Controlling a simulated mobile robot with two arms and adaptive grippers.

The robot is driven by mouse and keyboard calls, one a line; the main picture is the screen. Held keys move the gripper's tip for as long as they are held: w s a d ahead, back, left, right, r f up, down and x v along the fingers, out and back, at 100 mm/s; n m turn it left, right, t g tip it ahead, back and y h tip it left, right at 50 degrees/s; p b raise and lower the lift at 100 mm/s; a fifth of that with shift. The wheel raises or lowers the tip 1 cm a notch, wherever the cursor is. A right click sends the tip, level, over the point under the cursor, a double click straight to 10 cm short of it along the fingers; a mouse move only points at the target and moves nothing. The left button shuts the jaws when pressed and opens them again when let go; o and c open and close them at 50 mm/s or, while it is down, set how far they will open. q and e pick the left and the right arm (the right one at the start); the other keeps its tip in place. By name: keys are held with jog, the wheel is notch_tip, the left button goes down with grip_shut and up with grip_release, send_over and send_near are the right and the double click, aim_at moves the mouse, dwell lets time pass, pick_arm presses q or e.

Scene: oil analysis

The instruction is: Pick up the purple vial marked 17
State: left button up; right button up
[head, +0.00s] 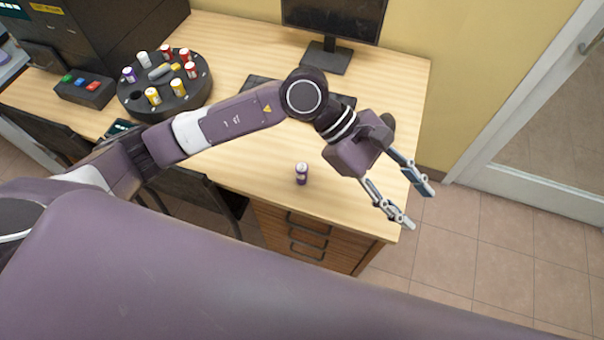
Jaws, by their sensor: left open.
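A small purple vial (301,174) with a whitish cap stands upright on the wooden desk, near its front edge. Its marking is too small to read. My left gripper (418,207) is open and empty, to the right of the vial and apart from it. Its fingers point down and right, around the desk's right front corner. Another purple vial (129,75) stands in the round black carousel at the left. My right gripper is not in view.
The black carousel (190,101) holds several vials with red, yellow and white colours. A button box (85,90) and a dark machine (95,35) are at the left. A monitor (333,20) and keyboard stand at the back. The desk (265,215) is clear around the near vial.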

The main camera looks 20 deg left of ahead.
pick_arm(q)
jog(key=w+a+f+m+t+y, duration=0.1)
jog(key=w+a+f+y, duration=0.15)
jog(key=a, duration=0.25)
jog(key=w+a+f+m+t+y, duration=0.1)
jog(key=w+a+f+y, duration=0.1)
jog(key=a+f+y, duration=0.3)
jog(key=m+y, duration=0.1)
jog(key=y, duration=0.2)
send_over(301, 166)
jog(key=shift+d+f+t, duration=0.2)
jog(key=shift+d+t, duration=0.05)
jog(key=shift+t, duration=0.15)
jog(key=f, duration=0.2)
jog(key=f+p, duration=0.1)
jog(key=f, duration=0.1)
jog(key=f+p, duration=0.1)
jog(key=f, duration=0.1)
jog(key=shift+s+a, duration=0.1)
jog(key=shift+a, duration=0.15)
jog(key=shift+f+p, duration=0.3)
jog(key=shift+f, duration=0.45)
jog(key=c, duration=1.1)
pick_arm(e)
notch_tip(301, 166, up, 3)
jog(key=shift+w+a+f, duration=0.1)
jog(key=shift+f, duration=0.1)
pick_arm(q)
jog(key=shift+r, duration=0.15)
